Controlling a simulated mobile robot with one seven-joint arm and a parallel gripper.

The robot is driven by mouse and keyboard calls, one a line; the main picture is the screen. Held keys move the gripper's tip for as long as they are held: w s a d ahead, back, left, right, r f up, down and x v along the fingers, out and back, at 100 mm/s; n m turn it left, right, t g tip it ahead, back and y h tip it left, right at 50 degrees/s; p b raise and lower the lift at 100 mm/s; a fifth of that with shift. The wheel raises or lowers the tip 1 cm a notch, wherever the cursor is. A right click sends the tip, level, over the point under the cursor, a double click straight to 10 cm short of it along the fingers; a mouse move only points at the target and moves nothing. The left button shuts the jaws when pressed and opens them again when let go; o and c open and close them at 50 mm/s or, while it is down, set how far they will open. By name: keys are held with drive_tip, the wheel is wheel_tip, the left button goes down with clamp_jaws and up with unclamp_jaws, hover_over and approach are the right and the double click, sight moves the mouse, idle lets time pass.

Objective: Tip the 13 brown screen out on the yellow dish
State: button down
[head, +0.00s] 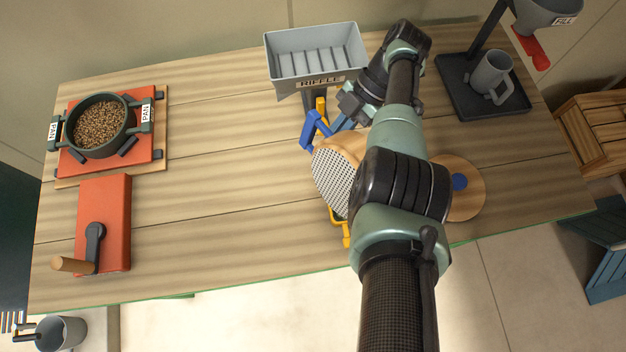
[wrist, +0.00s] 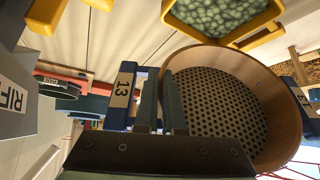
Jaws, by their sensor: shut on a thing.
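The 13 brown screen (wrist: 283,95) is a round wooden hoop with a perforated grey sheet and a blue handle labelled 13 (wrist: 122,95). My gripper (wrist: 168,100) is shut on its handle. In the head view the screen (head: 333,178) is tipped steeply on edge, with its perforated sheet showing on the left. No beans show on the sheet. The yellow dish (wrist: 262,22) holds pale green beans at the top of the wrist view. In the head view the screen mostly hides the dish; a yellow part (head: 346,236) shows below it.
A grey riffle box (head: 318,60) stands behind, near my gripper. A round wooden board with a blue spot (head: 468,190) lies right of my arm. A grey mug (head: 490,77) stands on a dark tray at right. A pan of brown beans (head: 101,126) sits far left.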

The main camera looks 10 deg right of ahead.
sight(318, 148)
drive_tip(key=shift+s+a+r+t+h+p, duration=0.15)
drive_tip(key=shift+a+r+h+p, duration=0.2)
drive_tip(key=shift+p, duration=1.35)
drive_tip(key=shift+s+a+r+t+h+p, duration=0.15)
drive_tip(key=shift+r+h+p, duration=0.25)
drive_tip(key=shift+p, duration=1.3)
drive_tip(key=shift+a+p, duration=0.15)
drive_tip(key=shift+p, duration=0.15)
drive_tip(key=shift+f, duration=0.15)
drive_tip(key=p, duration=0.1)
drive_tip(key=h+p, duration=0.1)
drive_tip(key=p, duration=0.1)
drive_tip(key=shift+s+a+r, duration=0.1)
drive_tip(key=shift+a+r, duration=0.1)
drive_tip(key=shift+r, duration=0.15)
drive_tip(key=p, duration=0.1)
drive_tip(key=a+t+h+p, duration=0.1)
drive_tip(key=p, duration=0.1)
drive_tip(key=shift+s, duration=0.25)
drive_tip(key=shift+a+f+h+p, duration=0.25)
drive_tip(key=shift+h+p, duration=0.1)
drive_tip(key=shift+p, duration=0.35)
drive_tip(key=shift+f, duration=0.1)
drive_tip(key=shift+d, duration=0.1)
